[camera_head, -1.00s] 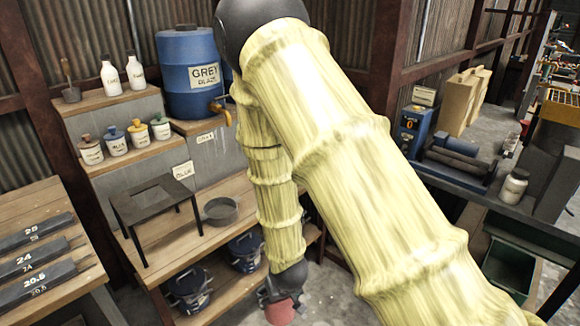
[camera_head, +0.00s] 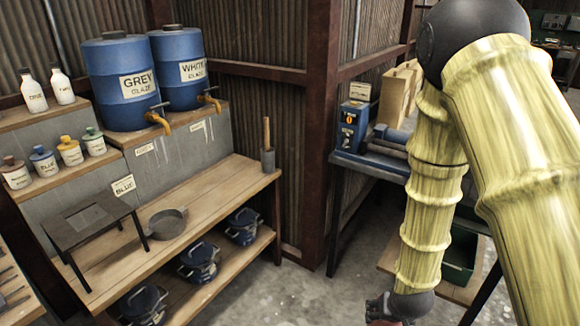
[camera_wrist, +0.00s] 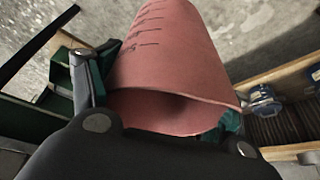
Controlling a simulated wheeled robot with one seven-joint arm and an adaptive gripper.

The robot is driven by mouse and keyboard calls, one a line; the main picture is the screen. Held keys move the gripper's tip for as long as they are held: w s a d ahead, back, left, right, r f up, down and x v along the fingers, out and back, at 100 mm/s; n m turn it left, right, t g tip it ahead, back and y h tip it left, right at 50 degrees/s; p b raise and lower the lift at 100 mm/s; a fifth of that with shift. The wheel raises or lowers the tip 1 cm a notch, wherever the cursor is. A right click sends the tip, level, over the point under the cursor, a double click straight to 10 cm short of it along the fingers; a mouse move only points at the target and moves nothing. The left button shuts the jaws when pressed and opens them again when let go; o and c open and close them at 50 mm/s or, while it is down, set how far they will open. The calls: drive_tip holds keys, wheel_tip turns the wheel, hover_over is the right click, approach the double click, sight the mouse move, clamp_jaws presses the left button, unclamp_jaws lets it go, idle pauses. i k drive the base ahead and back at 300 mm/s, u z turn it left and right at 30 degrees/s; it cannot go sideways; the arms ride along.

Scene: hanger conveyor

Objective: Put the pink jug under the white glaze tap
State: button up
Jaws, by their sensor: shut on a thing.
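The pink jug (camera_wrist: 165,60) fills the middle of the wrist view, with dark graduation marks on its side and its open mouth toward the camera. My gripper (camera_wrist: 160,105) is shut on it, with a finger at each side. In the head view my gripper (camera_head: 395,308) is at the bottom edge, right of the bench, and only a sliver of the jug (camera_head: 385,323) shows. The white glaze barrel (camera_head: 182,72) is blue with a label and an orange tap (camera_head: 208,98). It stands on the upper shelf, right of the grey glaze barrel (camera_head: 122,85).
The bench below the tap is clear. Lidded blue pots (camera_head: 200,260) stand on the lower shelf. A rusty post (camera_head: 318,130) rises right of the bench.

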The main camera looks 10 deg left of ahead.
sight(227, 166)
drive_tip(key=z, duration=0.35)
drive_tip(key=i, duration=1.35)
drive_tip(key=u, duration=1.5)
